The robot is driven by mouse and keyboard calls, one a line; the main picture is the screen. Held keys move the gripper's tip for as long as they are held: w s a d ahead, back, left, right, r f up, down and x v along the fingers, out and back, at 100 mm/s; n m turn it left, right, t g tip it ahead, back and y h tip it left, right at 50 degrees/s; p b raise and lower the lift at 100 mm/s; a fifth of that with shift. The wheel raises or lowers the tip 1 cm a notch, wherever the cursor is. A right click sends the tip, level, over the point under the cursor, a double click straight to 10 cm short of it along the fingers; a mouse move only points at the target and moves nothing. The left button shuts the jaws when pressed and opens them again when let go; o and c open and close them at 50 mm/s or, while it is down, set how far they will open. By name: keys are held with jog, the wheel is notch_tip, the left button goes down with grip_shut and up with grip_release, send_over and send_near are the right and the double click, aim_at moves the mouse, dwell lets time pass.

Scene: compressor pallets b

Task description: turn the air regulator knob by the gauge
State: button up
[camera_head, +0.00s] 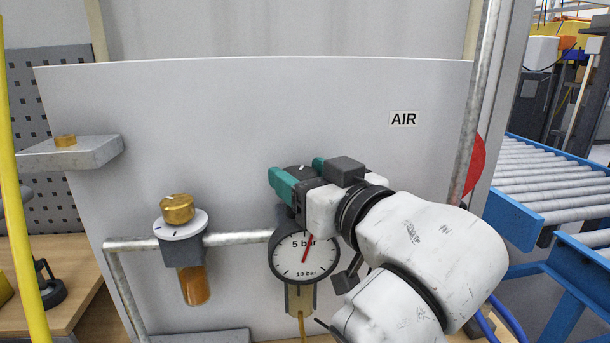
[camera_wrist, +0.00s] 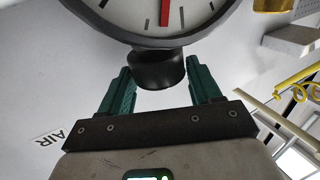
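The round white gauge (camera_head: 305,259) with a red needle and "5 bar" and "10 bar" marks is on the grey panel in the head view; its lower part fills the top of the wrist view (camera_wrist: 165,12). A black knob (camera_wrist: 158,72) sits beside the gauge in the wrist view. In the head view my gripper mostly hides it, above the gauge. My gripper (camera_head: 298,176) has teal fingers, one on each side of the knob. In the wrist view its fingers (camera_wrist: 159,84) are apart, close to the knob's sides; I cannot tell whether they touch it.
A brass knob (camera_head: 177,209) on a white dial stands on the pipe (camera_head: 130,244) to the left. A grey shelf (camera_head: 68,152) holds a brass piece. An "AIR" label (camera_head: 403,119) is on the panel. A vertical pipe (camera_head: 472,100) and roller conveyor (camera_head: 560,180) are at the right.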

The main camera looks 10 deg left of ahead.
jog(key=c, duration=0.6)
jog(key=shift+c, duration=0.2)
jog(key=shift+a+h, duration=0.1)
jog(key=shift+h, duration=0.2)
jog(key=shift+a+m+t+p, duration=0.1)
jog(key=shift+m+t+p, duration=0.3)
jog(key=shift+s+m+t+h+p, duration=0.1)
jog(key=shift+m+t+h+p, duration=0.1)
jog(key=shift+m+t+h, duration=0.5)
jog(key=shift+m+t+h+p, duration=0.2)
jog(key=shift+m+h, duration=0.2)
jog(key=shift+h, duration=0.6)
jog(key=o, duration=1.1)
jog(key=shift+c, duration=0.2)
